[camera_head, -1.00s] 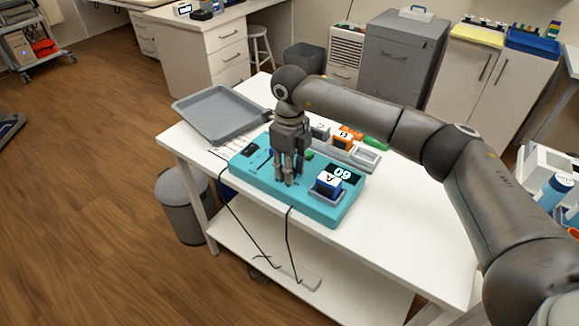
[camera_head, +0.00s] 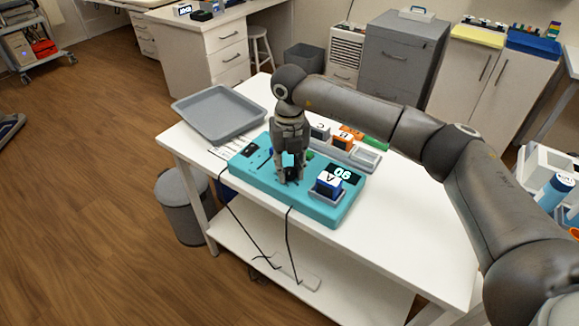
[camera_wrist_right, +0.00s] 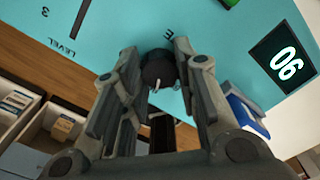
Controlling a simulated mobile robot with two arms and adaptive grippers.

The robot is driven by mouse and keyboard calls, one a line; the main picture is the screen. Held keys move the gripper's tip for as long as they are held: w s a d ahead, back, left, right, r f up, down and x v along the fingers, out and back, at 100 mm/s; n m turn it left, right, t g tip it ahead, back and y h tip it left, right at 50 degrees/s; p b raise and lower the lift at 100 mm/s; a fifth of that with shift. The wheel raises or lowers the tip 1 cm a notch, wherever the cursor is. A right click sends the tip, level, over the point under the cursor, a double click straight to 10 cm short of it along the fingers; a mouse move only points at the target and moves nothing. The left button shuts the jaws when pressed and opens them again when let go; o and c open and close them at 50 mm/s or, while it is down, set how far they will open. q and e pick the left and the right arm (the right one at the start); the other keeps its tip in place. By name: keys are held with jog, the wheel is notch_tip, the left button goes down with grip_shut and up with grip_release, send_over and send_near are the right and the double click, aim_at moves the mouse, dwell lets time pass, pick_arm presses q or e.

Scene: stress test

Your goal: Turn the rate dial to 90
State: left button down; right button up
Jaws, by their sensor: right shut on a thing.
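The teal device (camera_head: 325,213) lies on the white table. Its rate dial (camera_wrist_right: 158,68) is a dark round knob with a pale pointer mark, seen in the right wrist view between my fingers. My right gripper (camera_head: 291,178) points down over the device and is shut on the dial; its fingers (camera_wrist_right: 160,75) flank the knob. The display (camera_wrist_right: 284,56) shows digits that look like 06 as pictured, reading 90 if turned upside down; it is also in the head view (camera_head: 343,173). A level slider slot (camera_wrist_right: 80,18) is left of the dial. My left gripper is not in view.
A grey tray (camera_head: 218,128) lies at the table's back left. Black cables (camera_head: 290,240) hang off the front edge.

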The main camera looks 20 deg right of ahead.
aim_at(289, 170)
jog(key=shift+m, duration=0.4)
jog(key=o, duration=1)
jog(key=shift+o, duration=0.2)
notch_tip(289, 170, up, 12)
dwell(0.4)
